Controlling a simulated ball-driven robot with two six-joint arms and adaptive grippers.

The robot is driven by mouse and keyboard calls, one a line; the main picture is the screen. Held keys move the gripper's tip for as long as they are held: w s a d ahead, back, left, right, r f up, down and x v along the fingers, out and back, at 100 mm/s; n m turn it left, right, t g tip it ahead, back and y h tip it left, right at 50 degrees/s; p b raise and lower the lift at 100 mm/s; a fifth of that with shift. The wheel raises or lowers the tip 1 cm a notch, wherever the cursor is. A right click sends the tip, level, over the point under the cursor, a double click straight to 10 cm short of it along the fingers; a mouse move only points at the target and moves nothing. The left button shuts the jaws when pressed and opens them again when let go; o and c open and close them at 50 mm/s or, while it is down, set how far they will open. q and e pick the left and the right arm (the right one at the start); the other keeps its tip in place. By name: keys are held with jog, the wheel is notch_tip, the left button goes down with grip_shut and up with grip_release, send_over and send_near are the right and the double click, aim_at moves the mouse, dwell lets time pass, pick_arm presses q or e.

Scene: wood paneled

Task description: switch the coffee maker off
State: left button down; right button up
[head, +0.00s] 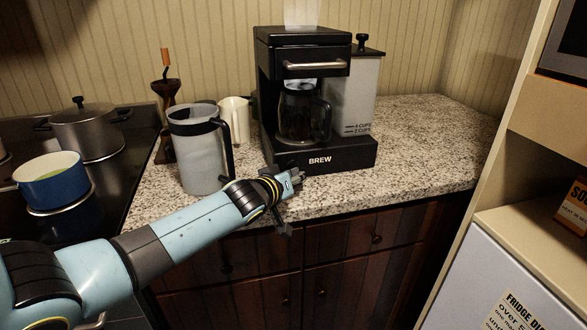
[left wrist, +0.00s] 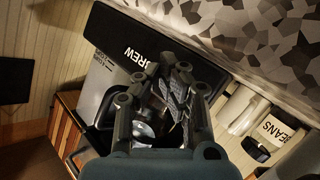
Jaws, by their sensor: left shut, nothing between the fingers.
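The black coffee maker (head: 291,50) stands on the granite counter, with a glass carafe (head: 297,115) on its base and a grey water tank at its right. Its base front carries the word BREW and also shows in the left wrist view (left wrist: 115,38). My left gripper (head: 292,181) is shut and empty, just in front of the base and left of the BREW label. In the left wrist view its fingers (left wrist: 177,77) come together close to the base. I cannot tell whether they touch it. No separate switch can be made out. My right gripper is not in view.
A grey pitcher (head: 200,150) stands left of the coffee maker, close behind my left forearm. A white jug (head: 236,117) and a wooden grinder (head: 165,100) stand behind it. A stove with pots is at far left. The counter (head: 430,140) right of the machine is clear.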

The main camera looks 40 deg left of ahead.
pick_arm(q)
jog(key=shift+d, duration=0.1)
jog(key=s+d, duration=0.1)
jog(key=s+d+b, duration=0.1)
jog(key=d, duration=0.1)
jog(key=shift+s+d, duration=0.3)
jog(key=shift+s, duration=0.1)
jog(key=shift+s+d, duration=0.45)
jog(key=shift+d, duration=0.1)
